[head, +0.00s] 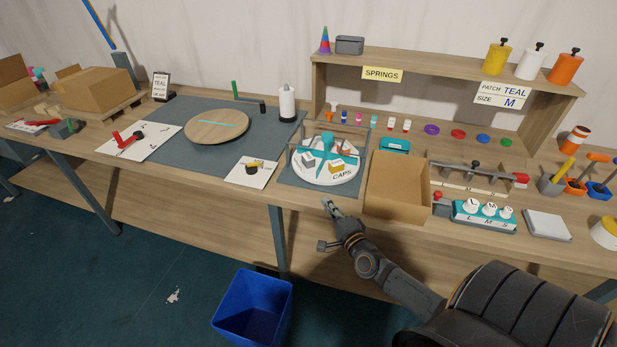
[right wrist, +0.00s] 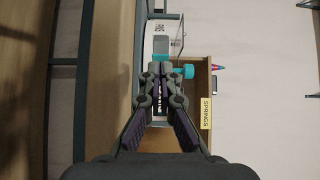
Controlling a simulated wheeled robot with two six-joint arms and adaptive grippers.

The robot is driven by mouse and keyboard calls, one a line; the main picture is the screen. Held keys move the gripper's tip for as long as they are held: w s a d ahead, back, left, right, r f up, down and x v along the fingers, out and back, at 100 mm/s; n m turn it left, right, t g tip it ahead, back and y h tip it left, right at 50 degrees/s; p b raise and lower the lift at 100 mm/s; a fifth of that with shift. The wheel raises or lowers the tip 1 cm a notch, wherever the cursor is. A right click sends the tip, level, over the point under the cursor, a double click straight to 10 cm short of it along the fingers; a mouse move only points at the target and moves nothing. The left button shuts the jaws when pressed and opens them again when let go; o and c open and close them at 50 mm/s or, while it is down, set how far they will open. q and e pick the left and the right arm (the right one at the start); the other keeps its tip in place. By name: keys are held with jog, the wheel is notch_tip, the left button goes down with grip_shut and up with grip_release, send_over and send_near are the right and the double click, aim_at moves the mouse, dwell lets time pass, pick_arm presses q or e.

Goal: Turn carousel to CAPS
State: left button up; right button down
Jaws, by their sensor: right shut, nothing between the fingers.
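The carousel is a white round disc (head: 315,175) with teal dividers and small parts on it, inside a grey frame on a grey mat. Its black CAPS label (head: 343,174) faces the front right edge. My right gripper (head: 328,204) is shut and empty in front of the table's front edge, just below the carousel and apart from it. In the right wrist view the closed fingers (right wrist: 160,72) point toward teal parts (right wrist: 185,72), which they partly cover. My left gripper is not in view.
An open cardboard box (head: 398,187) stands right of the carousel. A shelf with a SPRINGS sign (head: 382,74) rises behind. A wooden turntable (head: 215,128) lies on a mat at left. A blue bin (head: 252,310) stands on the floor.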

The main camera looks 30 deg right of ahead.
jog(key=b, duration=0.3)
send_near(303, 171)
jog(key=w, duration=0.2)
jog(key=w+d, duration=0.1)
jog(key=w, duration=0.2)
jog(key=shift+w+f, duration=0.1)
jog(key=shift+f, duration=0.05)
jog(key=shift+w+d, duration=0.1)
jog(key=shift+w, duration=0.6)
jog(key=shift+r, duration=0.2)
jog(key=shift+w+h+p, duration=0.15)
jog(key=shift+h+p, duration=0.15)
jog(key=shift+p, duration=0.25)
jog(key=shift+w+m, duration=0.1)
jog(key=shift+m, duration=0.2)
jog(key=shift+w+h+p, duration=0.1)
jog(key=shift+h+p, duration=0.2)
jog(key=shift+p, duration=0.05)
